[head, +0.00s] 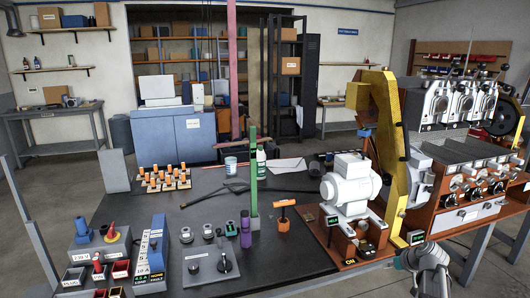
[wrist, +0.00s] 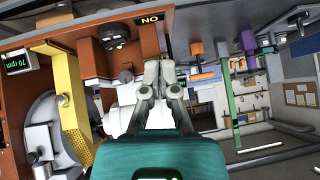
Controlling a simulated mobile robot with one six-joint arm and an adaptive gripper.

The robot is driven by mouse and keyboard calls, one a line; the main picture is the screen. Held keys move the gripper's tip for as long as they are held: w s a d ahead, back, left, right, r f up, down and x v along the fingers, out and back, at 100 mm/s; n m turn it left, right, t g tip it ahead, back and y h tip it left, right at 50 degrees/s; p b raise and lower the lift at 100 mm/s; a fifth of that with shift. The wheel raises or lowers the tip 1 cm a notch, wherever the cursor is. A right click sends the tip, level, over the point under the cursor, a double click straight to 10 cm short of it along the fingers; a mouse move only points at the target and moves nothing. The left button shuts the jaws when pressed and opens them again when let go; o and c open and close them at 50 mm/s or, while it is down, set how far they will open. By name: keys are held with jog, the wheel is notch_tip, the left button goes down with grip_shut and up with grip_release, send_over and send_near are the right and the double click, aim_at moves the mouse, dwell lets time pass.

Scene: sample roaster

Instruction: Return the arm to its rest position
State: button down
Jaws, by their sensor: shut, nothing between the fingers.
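My gripper (wrist: 161,66) shows in the wrist view with its two grey fingers together and nothing between them. Its teal body fills the bottom middle of that view. The fingers point toward the brown machine base with the yellow-on-black label (wrist: 149,20); I cannot tell the exact gap. In the head view a grey part of my arm (head: 431,262) shows at the lower right, in front of the roaster bench. The fingers cannot be made out clearly there.
The white motor (head: 350,182) and yellow upright (head: 386,125) stand beside the roaster (head: 466,150). A green post (head: 253,170) and an orange-handled tool (head: 283,212) stand on the dark table (head: 290,265). Control boxes (head: 150,250) fill its left front. Open floor lies behind.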

jog(key=s+a+f+m+g+h, duration=0.15)
jog(key=s+a+g, duration=0.25)
jog(key=s+a, duration=0.65)
jog(key=s+a+f+m+g+h, duration=0.15)
jog(key=s+a+f+g, duration=0.35)
jog(key=a, duration=1)
notch_tip(320, 180, up, 15)
jog(key=t+p, duration=0.1)
jog(key=p, duration=1.2)
jog(key=shift+s+d+f+h, duration=0.2)
jog(key=shift+s+d+h, duration=0.1)
jog(key=shift+s, duration=0.15)
